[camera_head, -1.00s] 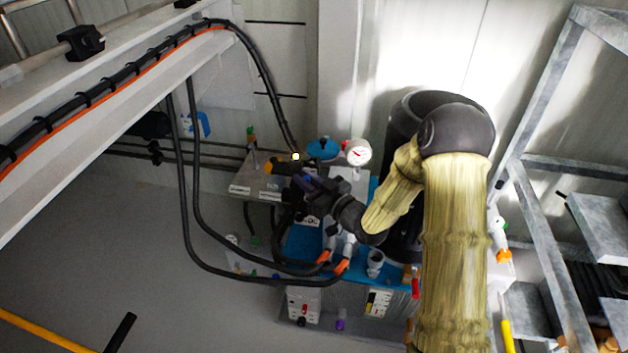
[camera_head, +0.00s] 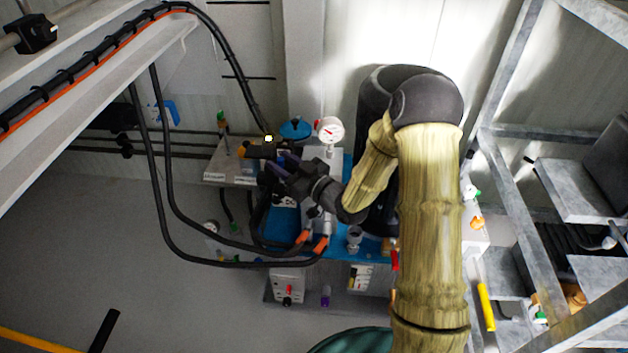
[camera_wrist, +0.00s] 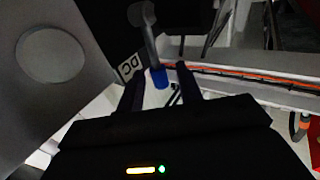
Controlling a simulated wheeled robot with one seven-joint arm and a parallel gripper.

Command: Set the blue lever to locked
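A grey lever with a blue end (camera_wrist: 158,77) shows in the wrist view, hanging down from the top beside a "DC" label. Its blue end appears between the two fingertips of my gripper (camera_wrist: 160,80), with a gap visible on each side. The fingers are apart; I cannot tell how deep the blue end sits between them or whether anything touches. In the head view my gripper (camera_head: 276,168) is at the pump block, pointing left, and the lever is hidden or too small to pick out there.
A white gauge (camera_head: 329,131) and a blue round cap (camera_head: 296,130) stand just behind my gripper. Black hoses (camera_head: 158,190) loop close on the left. A metal frame (camera_head: 510,190) stands at the right. The floor at lower left is mostly clear.

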